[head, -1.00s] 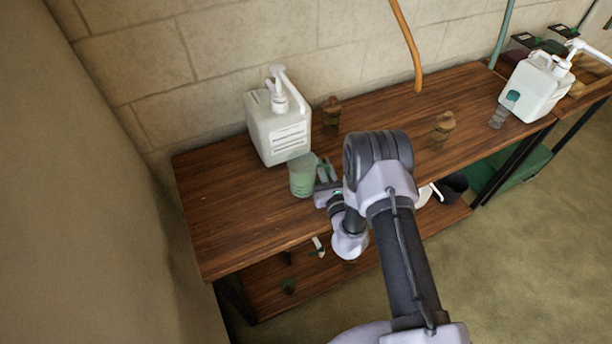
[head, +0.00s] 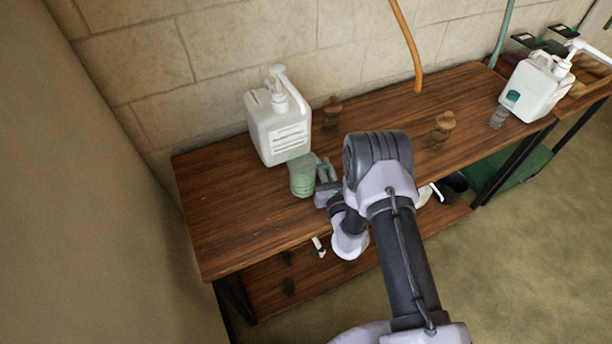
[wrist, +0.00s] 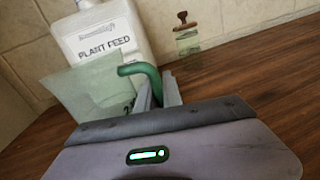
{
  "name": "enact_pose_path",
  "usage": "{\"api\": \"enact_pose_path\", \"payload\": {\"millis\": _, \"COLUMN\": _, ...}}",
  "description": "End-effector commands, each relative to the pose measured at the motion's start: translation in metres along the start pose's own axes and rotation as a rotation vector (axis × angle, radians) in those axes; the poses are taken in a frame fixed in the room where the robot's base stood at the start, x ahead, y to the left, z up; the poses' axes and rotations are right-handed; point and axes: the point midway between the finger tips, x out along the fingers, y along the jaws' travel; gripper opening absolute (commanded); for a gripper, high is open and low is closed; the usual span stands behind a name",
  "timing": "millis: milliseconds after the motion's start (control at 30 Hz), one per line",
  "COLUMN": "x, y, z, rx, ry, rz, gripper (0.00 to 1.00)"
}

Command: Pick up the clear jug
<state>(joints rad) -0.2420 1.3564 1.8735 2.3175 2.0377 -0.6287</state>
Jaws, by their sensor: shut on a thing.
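The clear jug (head: 302,178) is a pale green, see-through vessel in front of the white pump container (head: 280,128) on the wooden bench. In the wrist view the jug (wrist: 85,92) is at the left, and its curved green handle (wrist: 142,70) points right, towards my fingers. My gripper (head: 326,172) is at the jug's right side. In the wrist view my gripper (wrist: 158,92) is shut on the handle. The jug looks upright in the head view; I cannot tell whether its base touches the bench.
The container, labelled "PLANT FEED", stands close behind the jug. Small stoppered bottles (head: 443,127) stand on the bench (head: 225,215), one behind my gripper. A second white pump container (head: 536,88) is at the far right. The bench's left end is clear.

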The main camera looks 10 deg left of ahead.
Motion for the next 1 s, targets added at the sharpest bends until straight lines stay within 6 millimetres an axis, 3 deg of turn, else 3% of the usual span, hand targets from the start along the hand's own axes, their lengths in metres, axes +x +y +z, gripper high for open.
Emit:
{"api": "enact_pose_path", "payload": {"millis": 333, "x": 0.000, "y": 0.000, "z": 0.005, "rx": 0.000, "ry": 0.000, "rz": 0.000, "gripper": 0.00}}
{"api": "enact_pose_path", "payload": {"millis": 567, "x": 0.001, "y": 0.003, "z": 0.039, "rx": 0.000, "ry": -0.002, "rz": 0.000, "gripper": 0.00}}
{"api": "enact_pose_path", "payload": {"millis": 767, "x": -0.042, "y": -0.001, "z": 0.040, "rx": 0.002, "ry": 0.004, "rz": -0.001, "gripper": 0.00}}
{"api": "enact_pose_path", "payload": {"millis": 1000, "x": -0.115, "y": -0.007, "z": 0.045, "rx": 0.005, "ry": 0.005, "rz": -0.003, "gripper": 0.00}}
